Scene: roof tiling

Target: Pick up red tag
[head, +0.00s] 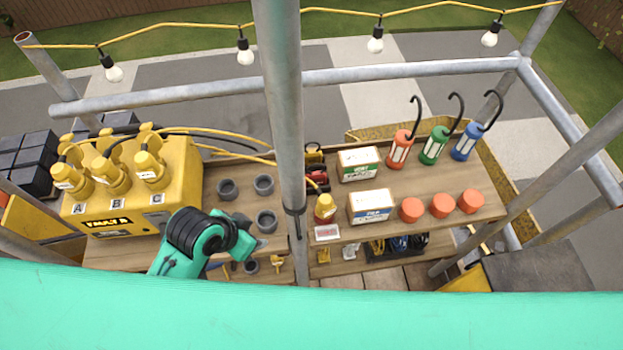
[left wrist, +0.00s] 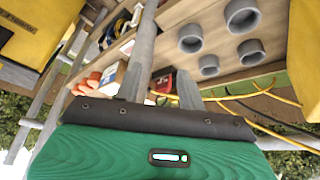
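A small red item (head: 316,181) lies on the wooden shelf behind the upright pole, next to a black and yellow item. It may be the red tag, but it is too small to tell. In the left wrist view a red item (left wrist: 161,84) shows beyond my fingers, partly hidden. A white card with red print (head: 327,233) sits at the shelf's front edge below a yellow plug. My left gripper (head: 254,232) is over the left shelf by the grey cups, left of the pole. Its fingers are apart with nothing seen between them. My right gripper is out of view.
The grey upright pole (head: 284,120) stands between my left gripper and the right shelf. A yellow power box (head: 170,200) with plugs and cables is at left. Grey cups (head: 264,185), boxes (head: 372,205), orange discs (head: 441,206) and hooked lamps (head: 434,148) crowd the shelves.

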